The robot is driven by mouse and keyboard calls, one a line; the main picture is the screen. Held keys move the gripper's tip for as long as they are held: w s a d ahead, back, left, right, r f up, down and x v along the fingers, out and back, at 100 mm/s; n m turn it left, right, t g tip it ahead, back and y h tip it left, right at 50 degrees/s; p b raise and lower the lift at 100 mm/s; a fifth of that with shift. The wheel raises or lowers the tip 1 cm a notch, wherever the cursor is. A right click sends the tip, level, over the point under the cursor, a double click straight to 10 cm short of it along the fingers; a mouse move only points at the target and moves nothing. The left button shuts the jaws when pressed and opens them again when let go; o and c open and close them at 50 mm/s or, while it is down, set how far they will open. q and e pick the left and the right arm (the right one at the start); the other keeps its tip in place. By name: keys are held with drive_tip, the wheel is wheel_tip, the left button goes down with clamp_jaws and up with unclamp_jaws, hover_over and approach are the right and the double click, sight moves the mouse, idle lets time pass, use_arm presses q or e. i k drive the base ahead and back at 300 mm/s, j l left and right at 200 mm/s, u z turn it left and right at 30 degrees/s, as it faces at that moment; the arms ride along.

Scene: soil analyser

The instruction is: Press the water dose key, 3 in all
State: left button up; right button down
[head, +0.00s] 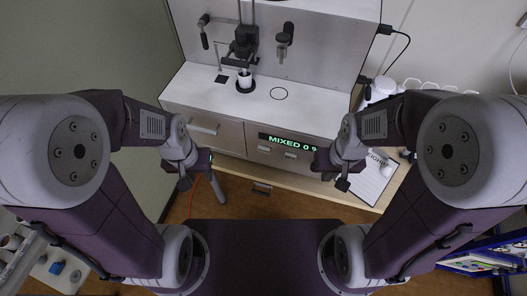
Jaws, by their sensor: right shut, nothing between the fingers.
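The soil analyser (230,98) stands at the top middle, with a small white cup (244,79) on a black round pad under its stirrer (243,45). Its front display (288,142) reads "MIXED 0 9" in green, with the right end near my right gripper. Small pale marks lie just below the display, too small to read, so I cannot tell which is the water dose key. My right gripper (342,184) is shut and empty, at lower right of the display. My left gripper (188,183) is left of the front panels; its fingers are too unclear to judge.
A white sheet (372,183) lies on the counter at right, near several white containers. A blue-framed rack (485,255) is at lower right. Wooden floor shows below the counter.

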sight(261, 149)
drive_tip(key=j+z, duration=0.15)
drive_tip(key=j, duration=0.25)
drive_tip(key=k+j+z, duration=0.15)
drive_tip(key=j, duration=0.25)
drive_tip(key=k+j+z, duration=0.15)
drive_tip(key=j, duration=0.25)
drive_tip(key=k+j+z, duration=0.15)
drive_tip(key=j, duration=0.25)
drive_tip(key=i, duration=0.05)
